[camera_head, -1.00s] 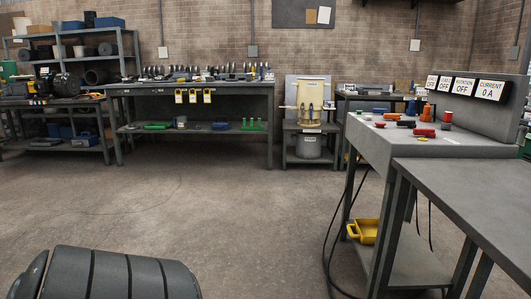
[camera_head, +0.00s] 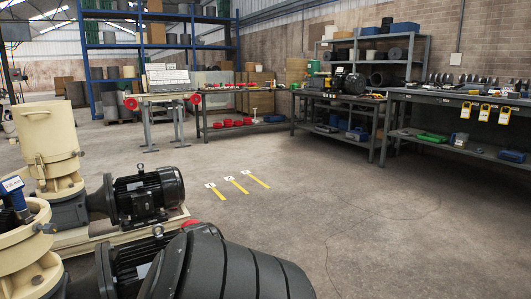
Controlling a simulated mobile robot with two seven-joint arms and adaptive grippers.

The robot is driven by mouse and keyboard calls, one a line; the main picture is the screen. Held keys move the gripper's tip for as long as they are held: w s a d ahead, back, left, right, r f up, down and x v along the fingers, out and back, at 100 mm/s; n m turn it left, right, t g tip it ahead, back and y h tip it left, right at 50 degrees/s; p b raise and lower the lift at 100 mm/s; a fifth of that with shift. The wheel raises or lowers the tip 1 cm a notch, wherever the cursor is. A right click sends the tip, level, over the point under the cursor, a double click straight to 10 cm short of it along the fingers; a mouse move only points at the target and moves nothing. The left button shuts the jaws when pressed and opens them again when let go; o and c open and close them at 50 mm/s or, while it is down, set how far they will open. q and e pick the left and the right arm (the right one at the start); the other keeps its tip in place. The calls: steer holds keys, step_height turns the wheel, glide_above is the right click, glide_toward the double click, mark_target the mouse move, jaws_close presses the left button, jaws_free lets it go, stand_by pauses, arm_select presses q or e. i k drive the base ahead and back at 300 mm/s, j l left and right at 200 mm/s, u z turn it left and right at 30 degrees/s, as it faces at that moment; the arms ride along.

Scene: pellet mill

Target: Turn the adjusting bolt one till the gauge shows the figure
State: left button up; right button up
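A cream pellet mill (camera_head: 50,150) with a dark electric motor (camera_head: 148,195) stands at the left. In front of it, cut off by the left edge, is a second cream machine body (camera_head: 22,250) with a round flanged top. A blue gauge-like device (camera_head: 14,193) with a small display sits on that top; its figure is too small to read surely. I cannot make out an adjusting bolt. Neither of my grippers is in view; only a dark ribbed part of my own arm shows at the bottom, covering part of the nearer machine's motor.
Three yellow floor strips (camera_head: 232,184) with white tags lie on open concrete right of the machines. A workbench (camera_head: 455,98) with tools and yellow tags stands at the right. Lower benches (camera_head: 240,103) and a blue rack (camera_head: 160,17) stand behind.

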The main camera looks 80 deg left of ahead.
mark_target(48, 228)
steer(key=u, duration=4.1)
